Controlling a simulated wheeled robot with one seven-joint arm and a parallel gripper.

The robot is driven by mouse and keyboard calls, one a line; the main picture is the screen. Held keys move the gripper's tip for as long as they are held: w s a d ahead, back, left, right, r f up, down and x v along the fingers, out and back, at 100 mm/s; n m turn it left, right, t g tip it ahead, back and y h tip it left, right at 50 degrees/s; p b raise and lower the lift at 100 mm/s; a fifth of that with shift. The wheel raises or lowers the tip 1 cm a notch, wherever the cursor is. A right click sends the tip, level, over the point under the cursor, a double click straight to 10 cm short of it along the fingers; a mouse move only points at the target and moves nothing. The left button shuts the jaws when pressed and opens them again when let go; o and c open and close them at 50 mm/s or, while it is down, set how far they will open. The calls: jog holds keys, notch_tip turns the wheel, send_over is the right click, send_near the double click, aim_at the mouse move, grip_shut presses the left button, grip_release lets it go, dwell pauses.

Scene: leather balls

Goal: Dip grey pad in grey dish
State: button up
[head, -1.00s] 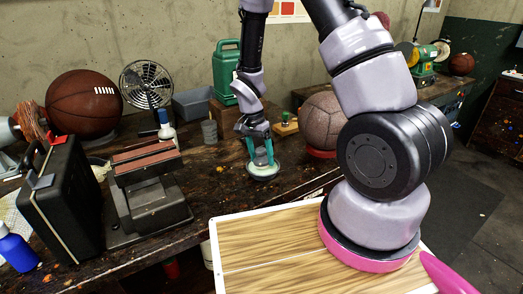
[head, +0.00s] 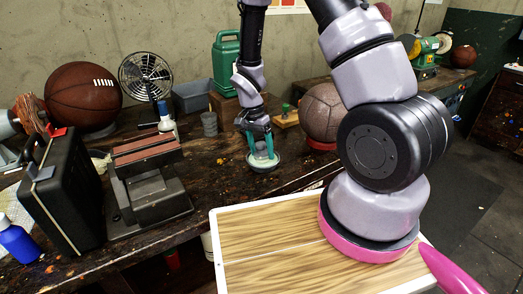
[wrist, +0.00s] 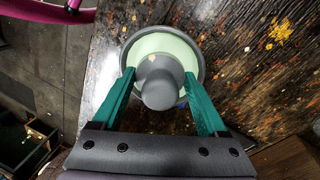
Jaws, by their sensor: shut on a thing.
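My gripper (head: 263,157) points down over the bench with its teal fingers closed on the grey pad. In the wrist view the grey pad (wrist: 160,88) shows its round knob between the two fingertips (wrist: 158,77). The grey dish (head: 264,169) stands on the bench near its front edge, directly under the pad. In the wrist view the dish's grey rim (wrist: 163,29) surrounds the pad, with pale green inside. The pad lies over the dish's opening; whether it touches the green inside cannot be told.
A dark stepped block (head: 148,185) and a black case (head: 65,195) stand left. A grey cup (head: 209,124), green jug (head: 226,66) and leather ball (head: 322,112) stand behind. A wood-topped surface (head: 270,240) with a white edge lies in front.

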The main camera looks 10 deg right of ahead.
aim_at(263, 144)
jog(key=shift+r, duration=2.35)
jog(key=shift+r, duration=2)
